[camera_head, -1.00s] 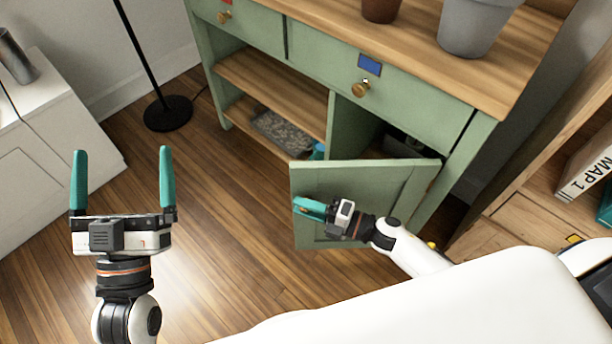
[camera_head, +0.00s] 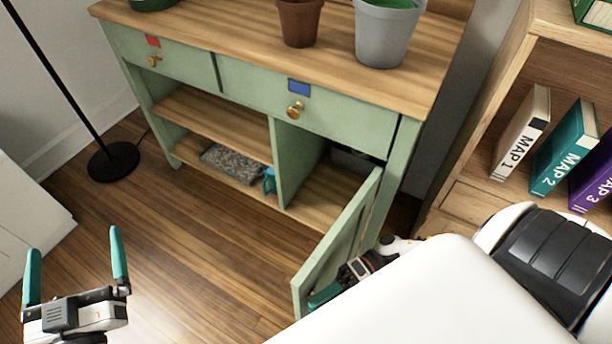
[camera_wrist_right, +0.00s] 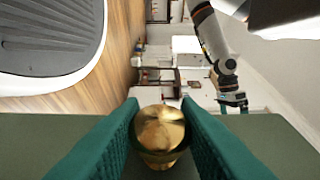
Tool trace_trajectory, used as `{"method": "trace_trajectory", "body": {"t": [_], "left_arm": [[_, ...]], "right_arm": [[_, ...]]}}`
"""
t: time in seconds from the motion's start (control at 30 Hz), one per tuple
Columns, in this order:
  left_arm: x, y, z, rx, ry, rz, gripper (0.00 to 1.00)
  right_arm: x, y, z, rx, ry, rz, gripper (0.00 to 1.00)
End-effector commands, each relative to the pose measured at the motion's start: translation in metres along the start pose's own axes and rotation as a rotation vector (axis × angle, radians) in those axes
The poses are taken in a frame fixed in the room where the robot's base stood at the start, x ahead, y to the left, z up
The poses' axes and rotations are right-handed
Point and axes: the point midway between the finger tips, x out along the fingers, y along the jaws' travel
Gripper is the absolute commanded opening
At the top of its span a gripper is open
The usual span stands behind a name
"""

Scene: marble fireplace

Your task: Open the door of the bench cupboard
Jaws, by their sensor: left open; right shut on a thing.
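The green bench cupboard (camera_head: 340,122) stands in the middle of the head view. Its door (camera_head: 341,240) is swung wide open on the right side, so the compartment (camera_head: 325,185) behind it shows. My right gripper (camera_head: 325,294) is at the free edge of the door, partly hidden by the door and my arm. In the right wrist view its teal fingers are shut on a round brass knob (camera_wrist_right: 160,130) on the door. My left gripper (camera_head: 76,270) is open and empty over the floor at lower left, away from the cupboard.
A shelf with map books (camera_head: 522,133) stands at the right. A black floor lamp base (camera_head: 113,161) is at the left. Pots, including a grey one (camera_head: 384,34), stand on the bench top. Wooden floor (camera_head: 200,240) is clear before the cupboard.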

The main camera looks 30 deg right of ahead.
Motion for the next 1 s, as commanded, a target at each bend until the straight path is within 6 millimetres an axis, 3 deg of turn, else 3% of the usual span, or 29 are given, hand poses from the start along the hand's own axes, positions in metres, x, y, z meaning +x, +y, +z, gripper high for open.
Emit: {"method": "trace_trajectory", "body": {"t": [0.53, 0.57, 0.7, 1.0], "left_arm": [[-0.0001, 0.0004, -0.0013, 0.000, 0.008, 0.001, 1.00], [-0.0001, 0.0004, -0.0013, 0.000, 0.008, 0.001, 1.00], [-0.0001, 0.0004, -0.0011, 0.000, 0.007, 0.001, 1.00], [-0.0001, 0.0003, -0.0005, 0.000, 0.006, 0.001, 1.00]], "right_arm": [[-0.0054, 0.0003, 0.0055, -0.005, -0.020, 0.003, 0.00], [-0.0054, 0.0003, 0.0054, -0.005, -0.020, 0.003, 0.31], [-0.0052, 0.0003, 0.0054, -0.004, -0.019, 0.002, 0.51], [-0.0068, 0.0002, 0.0056, -0.002, -0.019, 0.002, 0.51]]}}
